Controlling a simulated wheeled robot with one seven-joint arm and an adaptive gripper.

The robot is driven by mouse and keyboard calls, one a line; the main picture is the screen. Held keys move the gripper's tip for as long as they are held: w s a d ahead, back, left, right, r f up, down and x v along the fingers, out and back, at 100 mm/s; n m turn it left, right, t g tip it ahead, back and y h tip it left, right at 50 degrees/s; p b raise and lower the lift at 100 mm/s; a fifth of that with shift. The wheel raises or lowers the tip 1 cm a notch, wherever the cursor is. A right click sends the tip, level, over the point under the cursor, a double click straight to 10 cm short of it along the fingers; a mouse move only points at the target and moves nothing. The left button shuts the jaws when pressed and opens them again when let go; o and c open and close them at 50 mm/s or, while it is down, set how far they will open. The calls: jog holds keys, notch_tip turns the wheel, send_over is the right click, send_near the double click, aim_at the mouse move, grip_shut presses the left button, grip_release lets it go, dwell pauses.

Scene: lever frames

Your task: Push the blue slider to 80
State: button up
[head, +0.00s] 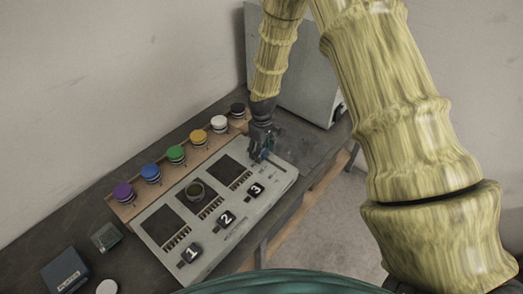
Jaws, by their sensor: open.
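The panel (277,189) is a pale grey board lying on the dark table, with square dark plates and blocks marked 1, 2 and 3. A small blue-teal piece, apparently the blue slider (268,146), shows near the panel's far right end, beside a thin dark slot. My gripper (262,155) points down over this end of the panel, right at the blue piece. Its fingers are small and dark here, and they partly hide the slider. I cannot tell whether they touch it. No scale numbers are readable.
A row of coloured buttons, from purple (123,191) to black (238,109), runs behind the panel. A grey cabinet (305,85) stands behind my gripper. A dark blue box (65,270) lies at the lower left.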

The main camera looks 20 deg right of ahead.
notch_tip(320, 180, up, 12)
dwell(0.6)
jog(key=shift+f, duration=0.1)
